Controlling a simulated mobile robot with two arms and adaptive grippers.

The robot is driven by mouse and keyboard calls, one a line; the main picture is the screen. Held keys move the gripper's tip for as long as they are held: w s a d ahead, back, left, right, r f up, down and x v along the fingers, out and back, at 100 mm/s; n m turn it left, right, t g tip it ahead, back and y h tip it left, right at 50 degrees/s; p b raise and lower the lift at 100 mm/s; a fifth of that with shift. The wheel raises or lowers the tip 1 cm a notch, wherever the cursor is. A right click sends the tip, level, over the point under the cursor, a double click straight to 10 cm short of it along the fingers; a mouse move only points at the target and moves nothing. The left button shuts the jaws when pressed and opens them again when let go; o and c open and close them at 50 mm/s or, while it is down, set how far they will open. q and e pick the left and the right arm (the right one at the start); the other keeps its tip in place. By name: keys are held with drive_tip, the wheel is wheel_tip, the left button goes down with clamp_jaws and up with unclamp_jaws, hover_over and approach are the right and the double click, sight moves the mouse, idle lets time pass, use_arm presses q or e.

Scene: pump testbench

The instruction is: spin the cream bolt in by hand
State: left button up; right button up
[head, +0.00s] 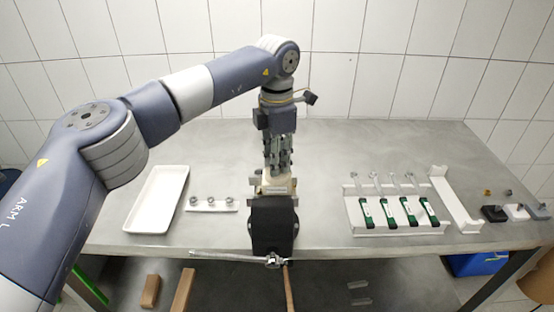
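My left gripper (278,165) points down at the middle of the table, right above a cream-coloured part (275,185) on top of a dark block fixture (273,224). The fingers look close together, and their tips reach the cream part or just behind it. I cannot make out the cream bolt as a separate piece, nor whether the fingers hold it. My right gripper is not in view.
A white tray (138,200) and a small rack with several metal rings (212,210) are on the left.

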use_arm(q)
drive_tip(key=shift+f, duration=0.1)
drive_tip(key=shift+r, duration=0.2)
wheel_tip(320, 180, up, 12)
drive_tip(key=shift+f, duration=0.15)
idle(0.4)
